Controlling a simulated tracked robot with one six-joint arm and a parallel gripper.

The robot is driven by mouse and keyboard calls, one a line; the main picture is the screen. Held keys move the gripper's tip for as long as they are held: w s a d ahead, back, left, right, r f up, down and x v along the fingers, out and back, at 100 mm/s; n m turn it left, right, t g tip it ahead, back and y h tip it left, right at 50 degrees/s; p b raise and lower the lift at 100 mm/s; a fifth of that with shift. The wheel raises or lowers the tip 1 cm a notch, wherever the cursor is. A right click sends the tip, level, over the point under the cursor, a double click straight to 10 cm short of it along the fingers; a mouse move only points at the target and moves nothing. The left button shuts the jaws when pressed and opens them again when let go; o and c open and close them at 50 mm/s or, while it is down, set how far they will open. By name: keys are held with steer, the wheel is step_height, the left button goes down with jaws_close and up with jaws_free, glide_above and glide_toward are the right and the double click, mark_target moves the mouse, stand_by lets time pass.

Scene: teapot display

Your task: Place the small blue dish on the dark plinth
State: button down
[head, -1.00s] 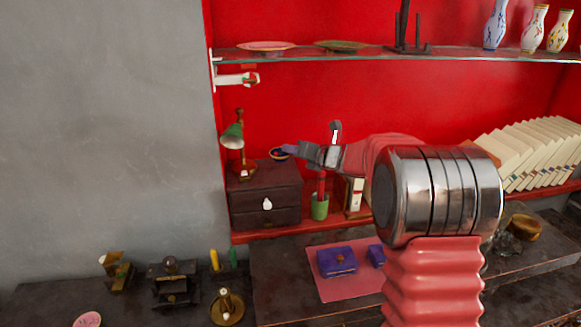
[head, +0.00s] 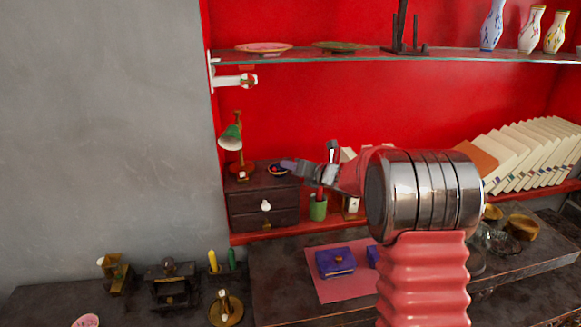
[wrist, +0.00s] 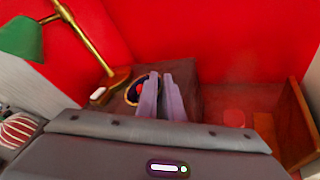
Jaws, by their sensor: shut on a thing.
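The small blue dish (head: 277,170), dark blue with a gold rim and a reddish inside, is held by its edge in my gripper (head: 287,165). In the wrist view the dish (wrist: 133,92) shows at the left of my nearly parallel shut fingers (wrist: 161,80), which cover part of it. The dark plinth (head: 248,204) looks like a dark chest with drawers on the red shelf. The dish is at its top, toward the back right; I cannot tell if it touches. In the wrist view the dark top (wrist: 188,90) lies beneath the fingers.
A green lamp (head: 231,137) with a brass stem stands on the chest's left part, close to the dish. A green pot (head: 318,208) stands right of the chest. A glass shelf (head: 370,57) with plates and vases is above. Books (head: 530,155) stand at right.

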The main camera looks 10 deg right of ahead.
steer(key=c, duration=2.1)
jaws_free()
steer(key=shift+f, duration=0.1)
steer(key=v, duration=1.2)
